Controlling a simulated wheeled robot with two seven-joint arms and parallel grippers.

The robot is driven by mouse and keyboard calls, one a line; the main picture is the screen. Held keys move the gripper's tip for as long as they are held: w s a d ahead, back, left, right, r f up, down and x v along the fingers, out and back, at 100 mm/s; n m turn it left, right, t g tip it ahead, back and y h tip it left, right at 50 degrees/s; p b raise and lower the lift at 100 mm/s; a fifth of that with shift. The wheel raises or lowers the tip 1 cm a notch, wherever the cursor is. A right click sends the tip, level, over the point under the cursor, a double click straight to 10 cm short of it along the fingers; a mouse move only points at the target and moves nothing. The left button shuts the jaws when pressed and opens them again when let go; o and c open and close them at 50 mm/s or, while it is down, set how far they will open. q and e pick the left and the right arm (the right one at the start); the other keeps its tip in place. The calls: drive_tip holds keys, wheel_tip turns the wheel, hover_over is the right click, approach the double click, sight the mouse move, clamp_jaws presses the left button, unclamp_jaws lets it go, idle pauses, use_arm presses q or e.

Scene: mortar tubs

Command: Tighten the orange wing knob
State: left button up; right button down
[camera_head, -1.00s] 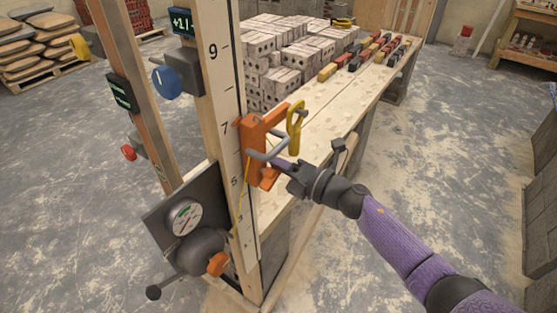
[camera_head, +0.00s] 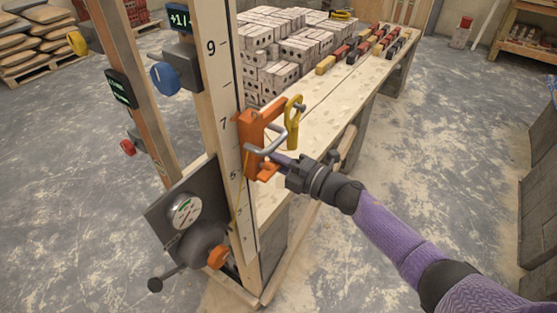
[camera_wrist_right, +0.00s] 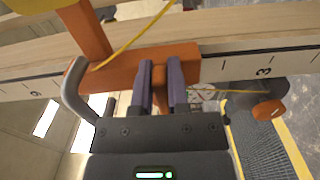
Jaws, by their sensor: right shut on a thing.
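An orange clamp (camera_head: 250,148) with a bent grey handle (camera_head: 265,146) sits on the numbered wooden post (camera_head: 224,100). My right gripper (camera_head: 277,159) reaches it from the right, its purple fingers at the clamp's front. In the right wrist view the fingers (camera_wrist_right: 160,85) are shut on a small part against the orange clamp body (camera_wrist_right: 125,70). I take this part to be the wing knob; the fingers mostly hide it. Another orange knob (camera_head: 217,257) is low on the post, beside the round gauge (camera_head: 185,211), and it is apart from my gripper. My left gripper is not in view.
A yellow hook-shaped piece (camera_head: 293,122) is at the clamp's right. A long bench (camera_head: 330,92) carries grey blocks and small coloured bricks behind.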

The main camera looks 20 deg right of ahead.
drive_tip(key=c, duration=0.6)
unclamp_jaws()
drive_tip(key=p+v, duration=0.1)
drive_tip(key=v, duration=0.9)
drive_tip(key=shift+f, duration=0.1)
